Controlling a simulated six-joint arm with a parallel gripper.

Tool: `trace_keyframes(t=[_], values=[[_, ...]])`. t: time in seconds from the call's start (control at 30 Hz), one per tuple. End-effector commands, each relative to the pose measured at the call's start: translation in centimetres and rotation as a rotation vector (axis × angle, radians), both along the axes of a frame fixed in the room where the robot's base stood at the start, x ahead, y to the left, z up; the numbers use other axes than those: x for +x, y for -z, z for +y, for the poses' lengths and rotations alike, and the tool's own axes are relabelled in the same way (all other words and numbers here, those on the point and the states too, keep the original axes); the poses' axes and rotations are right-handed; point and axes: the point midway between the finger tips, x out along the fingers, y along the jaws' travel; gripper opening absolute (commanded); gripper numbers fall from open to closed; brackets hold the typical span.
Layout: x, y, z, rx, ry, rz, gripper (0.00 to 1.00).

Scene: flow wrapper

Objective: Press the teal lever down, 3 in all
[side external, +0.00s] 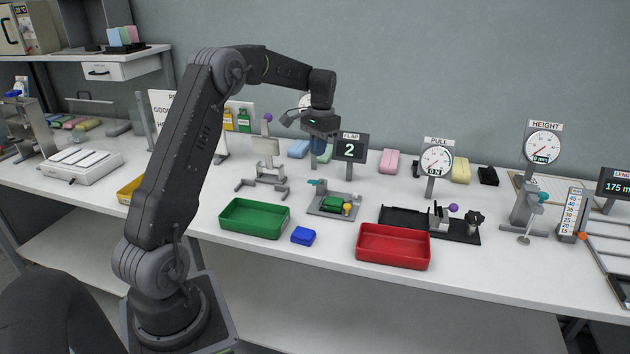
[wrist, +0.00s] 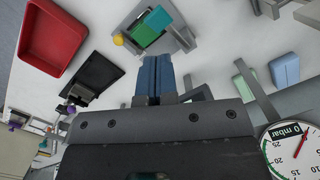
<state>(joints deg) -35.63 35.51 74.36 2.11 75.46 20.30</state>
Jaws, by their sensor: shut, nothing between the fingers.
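A small grey fixture (side external: 327,211) stands mid-table with a green block (side external: 333,203), a yellow ball (side external: 347,208) and a teal part (side external: 317,183) at its back left, which looks like the lever. The FLAP display (side external: 350,150) behind it reads 2. My gripper (side external: 318,152) is above and behind the fixture, apart from it, pointing down. In the wrist view its blue fingers (wrist: 157,72) are together and empty. The green block (wrist: 158,18) and a teal surface (wrist: 147,36) show beyond the fingertips. How far the lever is tilted cannot be told.
A green tray (side external: 254,231), blue block (side external: 303,236) and red tray (side external: 393,260) lie in front. A black rail fixture (side external: 400,217) is at right, with a PULL dial (side external: 436,161) behind. Another teal knob (side external: 542,197) is on the HEIGHT stand. Pastel blocks line the back.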

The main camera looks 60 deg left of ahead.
Motion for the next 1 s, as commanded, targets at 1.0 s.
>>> trace_keyframes(t=[1.0], values=[[-0.7,6.7,-0.1,0.000,-0.001,0.001,0.00]])
